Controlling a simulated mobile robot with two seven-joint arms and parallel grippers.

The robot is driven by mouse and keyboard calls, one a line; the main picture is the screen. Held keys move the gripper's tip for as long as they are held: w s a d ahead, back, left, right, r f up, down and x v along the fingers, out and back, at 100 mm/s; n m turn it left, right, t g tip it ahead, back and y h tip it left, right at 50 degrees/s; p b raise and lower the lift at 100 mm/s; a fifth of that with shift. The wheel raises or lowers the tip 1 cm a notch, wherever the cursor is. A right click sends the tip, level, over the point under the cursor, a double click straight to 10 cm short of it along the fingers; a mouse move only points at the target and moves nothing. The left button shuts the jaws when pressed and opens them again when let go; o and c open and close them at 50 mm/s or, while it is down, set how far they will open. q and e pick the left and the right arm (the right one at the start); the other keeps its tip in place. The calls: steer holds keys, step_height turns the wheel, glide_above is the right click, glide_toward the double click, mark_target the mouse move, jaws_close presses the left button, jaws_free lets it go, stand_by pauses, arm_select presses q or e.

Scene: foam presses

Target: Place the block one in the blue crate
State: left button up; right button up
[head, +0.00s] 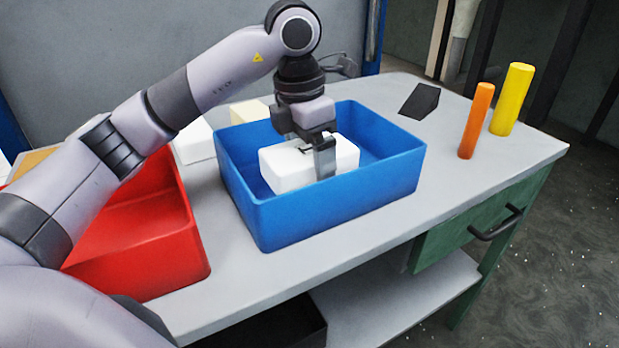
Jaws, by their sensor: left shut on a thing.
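The blue crate (335,213) stands on the grey table, in the middle of the head view. A white block (285,172) is inside the crate's opening, between its walls. My left gripper (318,160) reaches down from above and is shut on the white block. One finger lies against the block's near side; the other finger is mostly hidden. I cannot tell whether the block touches the crate floor. My right gripper is not in view.
A red crate (150,250) stands left of the blue crate, partly behind my left arm. Pale blocks (195,142) lie behind. An orange cylinder (476,120), a yellow cylinder (512,98) and a dark block (420,101) stand at the right. The table's front right is clear.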

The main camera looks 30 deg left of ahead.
arm_select(q)
step_height(320, 180, down, 4)
steer(key=shift+f, duration=0.1)
steer(key=shift+f, duration=0.15)
steer(key=o, duration=0.8)
steer(key=shift+c, duration=0.2)
